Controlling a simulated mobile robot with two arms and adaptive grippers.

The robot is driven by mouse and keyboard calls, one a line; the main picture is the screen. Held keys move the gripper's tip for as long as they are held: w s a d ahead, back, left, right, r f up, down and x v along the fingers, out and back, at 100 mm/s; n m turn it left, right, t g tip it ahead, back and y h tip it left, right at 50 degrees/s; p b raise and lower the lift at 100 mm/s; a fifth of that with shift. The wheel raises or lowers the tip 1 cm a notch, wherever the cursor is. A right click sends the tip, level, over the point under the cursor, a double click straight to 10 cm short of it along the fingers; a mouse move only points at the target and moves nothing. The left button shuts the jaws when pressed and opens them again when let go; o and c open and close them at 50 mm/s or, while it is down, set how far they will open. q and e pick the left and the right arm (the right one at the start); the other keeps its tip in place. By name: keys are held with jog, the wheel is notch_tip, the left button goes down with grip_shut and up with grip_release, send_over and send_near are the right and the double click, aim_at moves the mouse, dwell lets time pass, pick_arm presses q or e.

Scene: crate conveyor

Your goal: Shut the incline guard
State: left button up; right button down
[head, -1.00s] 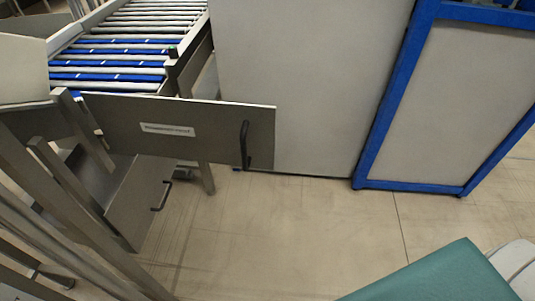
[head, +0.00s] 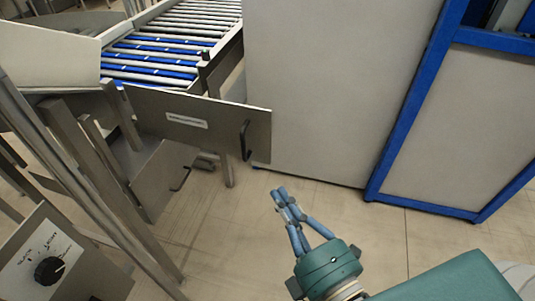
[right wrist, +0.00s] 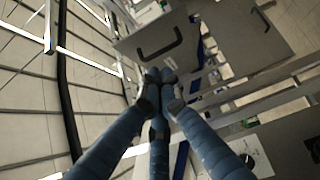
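A grey guard panel (head: 215,132) with a small white label and a black bar handle (head: 246,140) stands out at the lower end of the roller conveyor in the head view. The label is too small to read. A second grey panel (head: 158,182) with a black handle (head: 181,179) hangs lower, to its left. My right gripper (head: 281,193) is in front of the labelled panel, lower and to the right of its handle, touching nothing. Its fingers converge, with their tips together and empty; this also shows in the right wrist view (right wrist: 160,78). My left gripper is not in view.
The roller conveyor (head: 165,47) runs up behind the panels. A large pale cabinet (head: 330,90) and a blue-framed panel (head: 440,125) stand at the right. Grey posts and a box with a black dial (head: 48,270) are at the left. The floor (head: 240,245) in front is clear.

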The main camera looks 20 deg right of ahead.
jog(key=p, duration=0.5)
send_near(257, 140)
jog(key=w+a, duration=0.2)
jog(key=w, duration=0.2)
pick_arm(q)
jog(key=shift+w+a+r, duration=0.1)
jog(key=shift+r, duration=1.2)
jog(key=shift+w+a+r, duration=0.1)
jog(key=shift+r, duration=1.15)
pick_arm(e)
jog(key=shift+w+d, duration=0.5)
jog(key=shift+d, duration=0.05)
